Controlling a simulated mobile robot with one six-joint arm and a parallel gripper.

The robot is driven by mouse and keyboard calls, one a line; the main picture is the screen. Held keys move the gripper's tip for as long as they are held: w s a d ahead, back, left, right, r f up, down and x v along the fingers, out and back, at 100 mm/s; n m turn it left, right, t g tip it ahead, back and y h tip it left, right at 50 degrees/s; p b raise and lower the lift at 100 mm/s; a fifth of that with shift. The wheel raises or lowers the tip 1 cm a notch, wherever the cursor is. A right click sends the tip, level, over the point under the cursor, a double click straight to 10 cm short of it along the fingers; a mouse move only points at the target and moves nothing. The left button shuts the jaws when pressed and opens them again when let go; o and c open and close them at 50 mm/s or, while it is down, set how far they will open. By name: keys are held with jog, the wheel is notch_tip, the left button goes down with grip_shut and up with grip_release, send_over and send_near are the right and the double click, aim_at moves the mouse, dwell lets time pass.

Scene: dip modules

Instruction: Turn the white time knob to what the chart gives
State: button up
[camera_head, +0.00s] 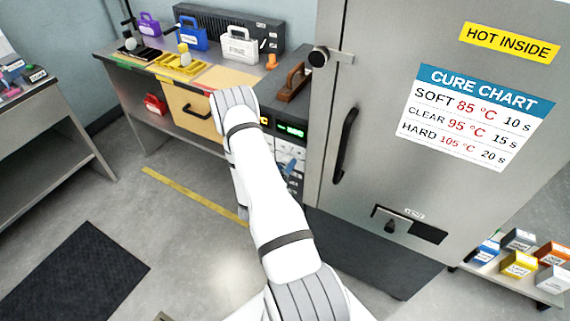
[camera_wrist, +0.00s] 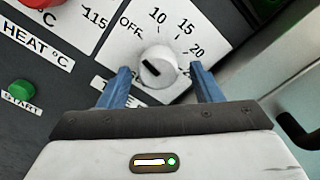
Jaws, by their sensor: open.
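The white time knob (camera_wrist: 164,58) stands out from a white dial plate marked OFF, 10, 15 and 20 in the wrist view. Its black mark lies toward the OFF side, on the left of the knob. My gripper (camera_wrist: 160,70) is open, with one blue finger on each side of the knob; contact cannot be told. In the head view my arm covers much of the panel. The cure chart (camera_head: 476,118) on the steel door reads SOFT 85 °C 10 s, CLEAR 95 °C 15 s, HARD 105 °C 20 s. A green-lit display (camera_head: 291,130) is too small to read surely.
A red heat knob (camera_wrist: 40,3) and a green START button (camera_wrist: 22,88) sit left of the time dial. A door handle (camera_head: 345,145) stands right of the panel. The bench (camera_head: 115,62) holds several cases, and a shelf with small boxes (camera_head: 519,264) stands at right.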

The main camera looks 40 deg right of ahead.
jog(key=shift+x, duration=0.75)
